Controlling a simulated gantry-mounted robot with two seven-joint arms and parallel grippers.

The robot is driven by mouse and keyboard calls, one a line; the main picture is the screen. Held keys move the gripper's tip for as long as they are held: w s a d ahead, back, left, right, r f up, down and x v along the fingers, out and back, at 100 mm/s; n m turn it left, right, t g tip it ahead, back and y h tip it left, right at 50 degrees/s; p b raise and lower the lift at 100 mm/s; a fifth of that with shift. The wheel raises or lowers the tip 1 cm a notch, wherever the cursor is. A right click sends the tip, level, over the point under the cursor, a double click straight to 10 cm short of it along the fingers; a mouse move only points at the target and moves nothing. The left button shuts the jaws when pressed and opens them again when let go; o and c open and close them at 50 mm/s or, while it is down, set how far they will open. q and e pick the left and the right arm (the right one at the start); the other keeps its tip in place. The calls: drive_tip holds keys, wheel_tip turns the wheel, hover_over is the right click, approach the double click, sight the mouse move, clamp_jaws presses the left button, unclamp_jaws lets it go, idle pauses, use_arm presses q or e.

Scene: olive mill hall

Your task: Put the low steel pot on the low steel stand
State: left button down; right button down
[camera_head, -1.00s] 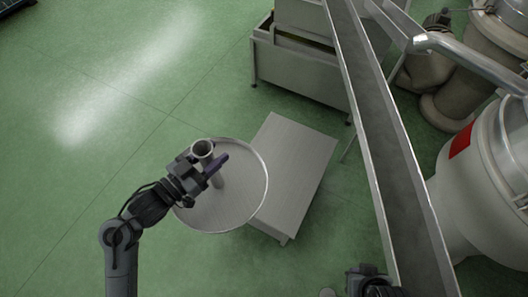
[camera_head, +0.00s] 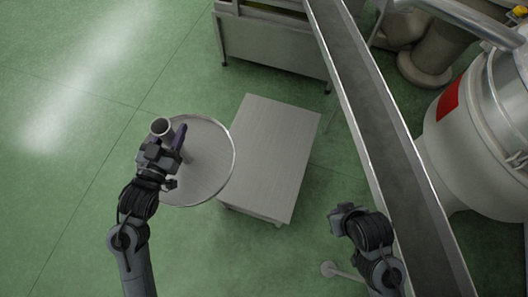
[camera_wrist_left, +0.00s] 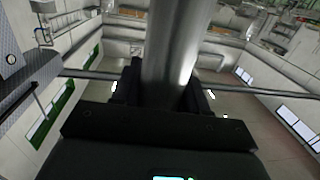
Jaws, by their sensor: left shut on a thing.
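The tube also fills the upper middle of the left wrist view (camera_wrist_left: 176,45). The low steel stand (camera_head: 268,160) is a bare rectangular table just right of the plate, whose edge overlaps it in the picture. My right gripper (camera_head: 345,215) hangs right of the stand, holding nothing visible.
A long steel chute (camera_head: 375,125) runs down the right side. A pale vessel with a red label (camera_head: 449,100) stands beyond it. Green floor (camera_head: 60,170) is clear on the left.

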sight(205, 142)
use_arm(q)
drive_tip(key=shift+n+y, duration=0.4)
drive_tip(key=shift+y, duration=0.2)
drive_tip(key=w+d+f+b, duration=0.1)
drive_tip(key=f+b, duration=0.1)
drive_tip(key=f, duration=0.1)
drive_tip(key=w+d+f+b, duration=0.1)
drive_tip(key=d+f+b, duration=0.1)
drive_tip(key=f+b, duration=0.1)
drive_tip(key=w+d+f+b, duration=0.1)
drive_tip(key=d+f+b, duration=0.1)
drive_tip(key=f+b, duration=0.1)
drive_tip(key=shift+w+f, duration=0.4)
drive_tip(key=shift+f, duration=0.45)
drive_tip(key=w+d+f+m+h+b, duration=0.1)
drive_tip(key=d+f+h+b, duration=0.1)
drive_tip(key=d+f+b, duration=1.55)
drive_tip(key=w+d+f+m+h+b, duration=0.1)
drive_tip(key=d+f+b, duration=1.05)
drive_tip(key=b, duration=1.15)
drive_tip(key=w+a+f+b, duration=0.3)
drive_tip(key=a+f+b, duration=0.1)
drive_tip(key=a+f, duration=0.2)
drive_tip(key=w+a+f+b, duration=0.3)
drive_tip(key=a+f+b, duration=0.1)
drive_tip(key=a+f, duration=0.2)
drive_tip(key=shift+a+f+g, duration=0.25)
drive_tip(key=shift+f+g, duration=0.15)
drive_tip(key=shift+f, duration=0.3)
